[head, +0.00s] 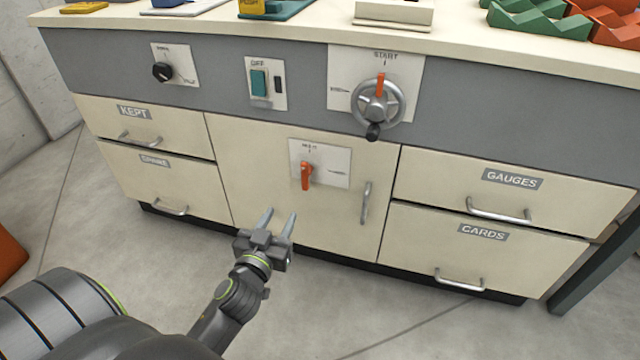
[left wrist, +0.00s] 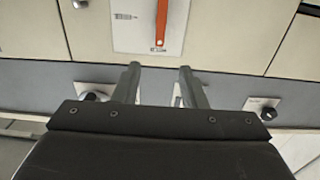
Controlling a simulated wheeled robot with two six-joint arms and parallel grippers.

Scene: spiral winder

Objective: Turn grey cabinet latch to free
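The cabinet latch is an orange lever (head: 306,175) on a white plate (head: 336,165), on the cream middle door (head: 250,190) below the grey panel. The lever stands roughly upright on the plate. The plate has small marks above and right of the lever, too small to read surely. My left gripper (head: 278,217) is open and empty, in front of the door and below the lever, apart from it. In the left wrist view, the orange lever (left wrist: 161,22) lies beyond the two spread fingertips (left wrist: 160,70), and its far end is cut off. My right gripper is out of view.
A silver door handle (head: 366,202) is right of the latch. Above are a round handwheel (head: 377,103), a green switch (head: 259,83) and a black knob (head: 162,72). Drawers with handles flank the door, including GAUGES (head: 465,185) and CARDS (head: 485,245). The floor in front is clear.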

